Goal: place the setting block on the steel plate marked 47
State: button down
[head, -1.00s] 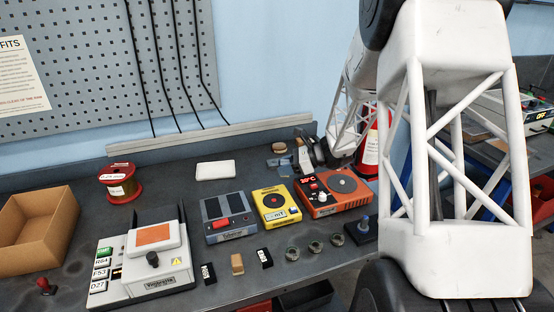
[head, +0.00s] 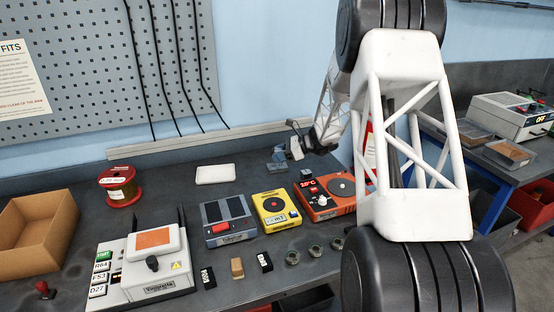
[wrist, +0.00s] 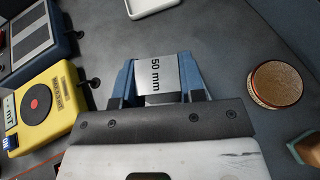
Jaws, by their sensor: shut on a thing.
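In the head view my gripper (head: 279,156) is over the back of the bench, behind the yellow device; the block is too small there to make out. The gap between block and bench cannot be judged. I can read no steel plate marked 47 in either view.
A copper-topped round stack (wrist: 275,85) lies right of my gripper in the wrist view. A yellow device (head: 275,211), a blue-grey device (head: 228,221) and an orange device (head: 325,196) stand in front. A white pad (head: 215,174) lies left, with bare bench between.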

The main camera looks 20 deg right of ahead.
aim_at(278, 165)
jog(key=shift+w+d+f, duration=0.1)
jog(key=shift+w+d, duration=0.05)
jog(key=shift+w, duration=0.6)
jog(key=shift+w+d, duration=0.1)
jog(key=shift+w, duration=0.6)
jog(key=shift+f, duration=0.1)
jog(key=shift+f, duration=1.65)
jog(key=shift+f, duration=0.15)
jog(key=c, duration=0.7)
grip_release()
jog(key=shift+s+d+r, duration=0.1)
jog(key=shift+d+r, duration=0.1)
jog(key=v, duration=1.1)
jog(key=shift+s+d+r, duration=0.15)
jog(key=shift+d, duration=0.05)
